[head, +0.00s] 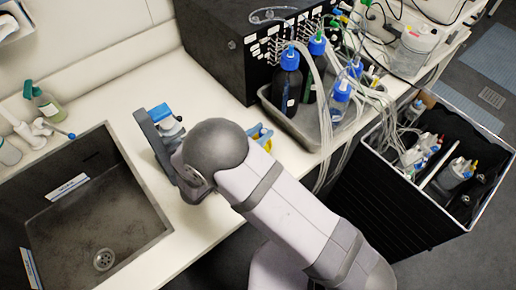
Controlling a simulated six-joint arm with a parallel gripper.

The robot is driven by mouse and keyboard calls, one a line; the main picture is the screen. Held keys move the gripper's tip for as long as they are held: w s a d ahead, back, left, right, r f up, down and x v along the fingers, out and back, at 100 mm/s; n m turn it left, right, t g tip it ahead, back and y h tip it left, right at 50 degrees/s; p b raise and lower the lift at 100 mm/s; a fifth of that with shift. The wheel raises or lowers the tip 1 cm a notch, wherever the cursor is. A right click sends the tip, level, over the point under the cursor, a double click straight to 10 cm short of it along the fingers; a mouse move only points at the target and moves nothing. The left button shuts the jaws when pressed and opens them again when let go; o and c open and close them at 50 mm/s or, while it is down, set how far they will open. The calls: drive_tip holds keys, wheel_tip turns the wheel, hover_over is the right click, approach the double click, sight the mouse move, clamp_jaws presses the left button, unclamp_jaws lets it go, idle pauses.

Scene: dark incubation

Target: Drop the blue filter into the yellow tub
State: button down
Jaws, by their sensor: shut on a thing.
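My gripper (160,124) is over the pale counter, right of the sink, with its fingers pointing toward the back of the picture. It is shut on a small blue piece with a whitish part below, which looks like the blue filter (159,113). My grey wrist hides part of the grip. A small yellow thing with blue on it, possibly the yellow tub (266,144), shows just right of my arm's round joint. My arm hides most of it, so its shape and contents cannot be told.
A dark sink (98,222) lies left of my gripper. A grey tray (318,138) of blue-capped bottles and loose tubing stands on the right. A black box (232,62) is at the back. A black crate (400,195) stands beyond the counter's right edge. Bare counter lies behind my gripper.

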drive_tip(key=c, duration=1.4)
unclamp_jaws()
drive_tip(key=b+v, duration=0.3)
drive_tip(key=v, duration=0.4)
drive_tip(key=shift+s, duration=0.2)
